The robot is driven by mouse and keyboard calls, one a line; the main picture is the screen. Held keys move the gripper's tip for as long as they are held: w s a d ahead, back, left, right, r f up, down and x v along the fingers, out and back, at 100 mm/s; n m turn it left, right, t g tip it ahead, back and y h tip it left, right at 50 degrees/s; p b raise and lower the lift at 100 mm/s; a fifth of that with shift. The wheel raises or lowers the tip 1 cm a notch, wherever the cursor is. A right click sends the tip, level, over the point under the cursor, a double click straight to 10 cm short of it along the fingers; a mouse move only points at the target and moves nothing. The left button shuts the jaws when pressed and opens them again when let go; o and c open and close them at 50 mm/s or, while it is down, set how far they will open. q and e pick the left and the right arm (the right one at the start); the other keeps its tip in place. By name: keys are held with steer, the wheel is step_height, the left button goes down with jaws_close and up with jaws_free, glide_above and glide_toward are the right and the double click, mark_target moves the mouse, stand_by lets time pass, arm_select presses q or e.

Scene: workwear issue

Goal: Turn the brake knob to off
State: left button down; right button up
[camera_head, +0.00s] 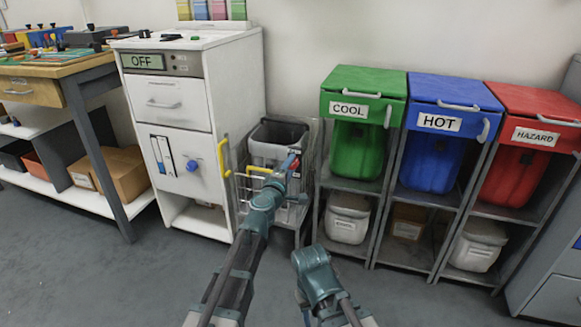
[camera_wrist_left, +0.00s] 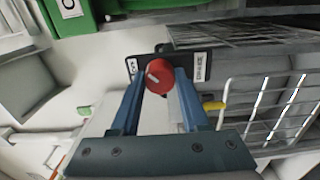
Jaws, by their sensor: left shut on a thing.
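The brake knob (camera_wrist_left: 158,72) is round and red with a short white mark on its face. It sits on a dark plate (camera_wrist_left: 131,66) with a small white label on each side; the lettering is too small to read surely. My left gripper (camera_wrist_left: 158,88) has its blue fingers shut on the knob, one on each side. In the head view my left gripper (camera_head: 291,166) is at the wire cart (camera_head: 241,190), and a bit of red shows at its tip. My right gripper does not show; only part of that arm is in view.
A white cabinet with an OFF display (camera_head: 142,61) stands left of the cart. Green (camera_head: 362,80), blue (camera_head: 452,92) and red (camera_head: 536,102) lidded bins stand to the right on grey frames. A workbench (camera_head: 60,67) is at far left. Open floor lies in front.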

arm_select(q)
steer(key=shift+c, duration=2)
jaws_free()
steer(key=shift+s, duration=0.1)
steer(key=v, duration=1.3)
steer(key=shift+s, duration=0.3)
steer(key=shift+a, duration=0.1)
